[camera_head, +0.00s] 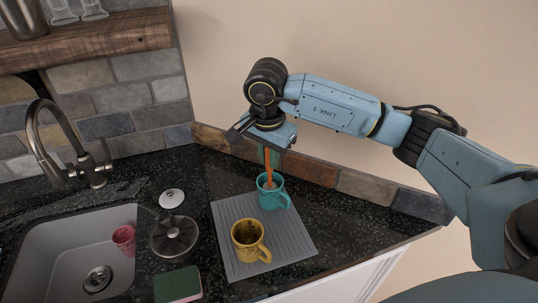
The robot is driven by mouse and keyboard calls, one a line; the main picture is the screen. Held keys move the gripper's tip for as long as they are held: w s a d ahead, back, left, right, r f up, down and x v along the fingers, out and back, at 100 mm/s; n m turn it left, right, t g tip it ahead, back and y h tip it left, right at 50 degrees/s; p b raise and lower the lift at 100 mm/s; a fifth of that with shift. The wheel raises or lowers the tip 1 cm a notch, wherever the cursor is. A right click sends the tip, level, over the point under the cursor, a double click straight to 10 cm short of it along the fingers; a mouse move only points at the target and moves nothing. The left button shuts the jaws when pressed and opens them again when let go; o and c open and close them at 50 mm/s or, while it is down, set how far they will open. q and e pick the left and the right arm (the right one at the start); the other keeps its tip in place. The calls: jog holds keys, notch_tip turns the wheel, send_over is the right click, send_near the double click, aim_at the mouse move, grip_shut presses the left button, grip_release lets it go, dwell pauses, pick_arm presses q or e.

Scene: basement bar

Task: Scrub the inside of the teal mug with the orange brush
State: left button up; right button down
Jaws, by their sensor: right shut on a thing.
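The teal mug (273,197) stands upright at the back of a grey ridged mat (289,251) on the dark counter. My right gripper (264,141) is above the mug, pointing down, and is shut on the orange brush (268,174). The brush hangs down from the gripper, and its lower end reaches into the mug's mouth. How deep it goes and whether it touches the inside wall are hidden. My left gripper is not in view.
A yellow mug (250,243) with a dark inside stands in front on the mat. A faucet (94,168) stands behind.

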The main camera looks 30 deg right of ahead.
jog(key=shift+f+b, duration=0.35)
dwell(0.4)
